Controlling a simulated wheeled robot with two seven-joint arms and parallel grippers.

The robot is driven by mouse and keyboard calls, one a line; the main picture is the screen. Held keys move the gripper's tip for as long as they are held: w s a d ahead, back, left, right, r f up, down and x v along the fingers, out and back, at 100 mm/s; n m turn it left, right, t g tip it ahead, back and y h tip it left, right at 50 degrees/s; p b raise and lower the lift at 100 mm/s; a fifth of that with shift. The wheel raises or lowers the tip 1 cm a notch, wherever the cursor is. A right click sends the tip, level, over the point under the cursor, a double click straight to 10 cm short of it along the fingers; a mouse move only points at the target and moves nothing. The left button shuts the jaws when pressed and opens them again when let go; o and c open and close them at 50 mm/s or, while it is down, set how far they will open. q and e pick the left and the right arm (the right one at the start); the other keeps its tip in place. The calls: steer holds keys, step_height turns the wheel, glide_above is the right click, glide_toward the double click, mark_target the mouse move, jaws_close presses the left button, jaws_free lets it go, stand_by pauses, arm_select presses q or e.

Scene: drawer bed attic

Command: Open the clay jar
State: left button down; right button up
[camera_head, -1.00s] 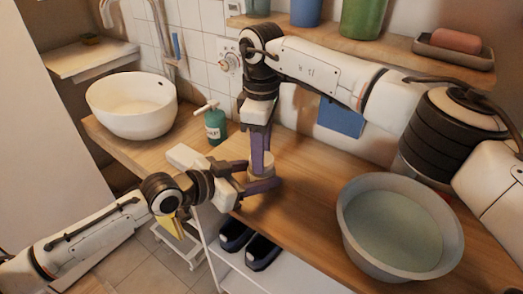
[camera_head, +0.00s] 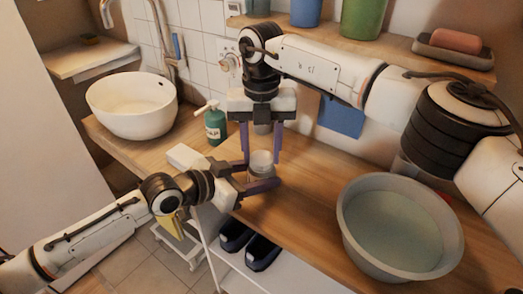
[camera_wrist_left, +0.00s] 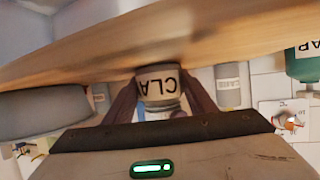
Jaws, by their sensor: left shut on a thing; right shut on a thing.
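The clay jar (camera_head: 260,173) stands upright on the wooden counter (camera_head: 310,190), with its light lid (camera_head: 261,158) on top. My left gripper (camera_head: 259,178) reaches in from the left and is shut around the jar's body. In the left wrist view, upside down, the jar's label (camera_wrist_left: 157,88) sits between the dark fingers. My right gripper (camera_head: 262,161) points down from above, and its two purple fingers are shut on the lid from both sides. I cannot tell whether the lid has come loose.
A grey basin (camera_head: 350,235) of water stands on the right. A white bowl (camera_head: 130,125) and a green soap bottle (camera_head: 215,127) are at the back left. Another labelled jar shows in the wrist view (camera_wrist_left: 229,88). Dark slippers (camera_head: 262,252) lie on a shelf below.

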steer(key=n, duration=0.4)
steer(key=shift+n, duration=0.3)
steer(key=n, duration=0.4)
steer(key=shift+r, duration=0.1)
steer(key=n, duration=0.4)
steer(key=shift+n, duration=0.3)
steer(key=n, duration=1.2)
steer(key=shift+n, duration=0.3)
steer(key=n, duration=0.7)
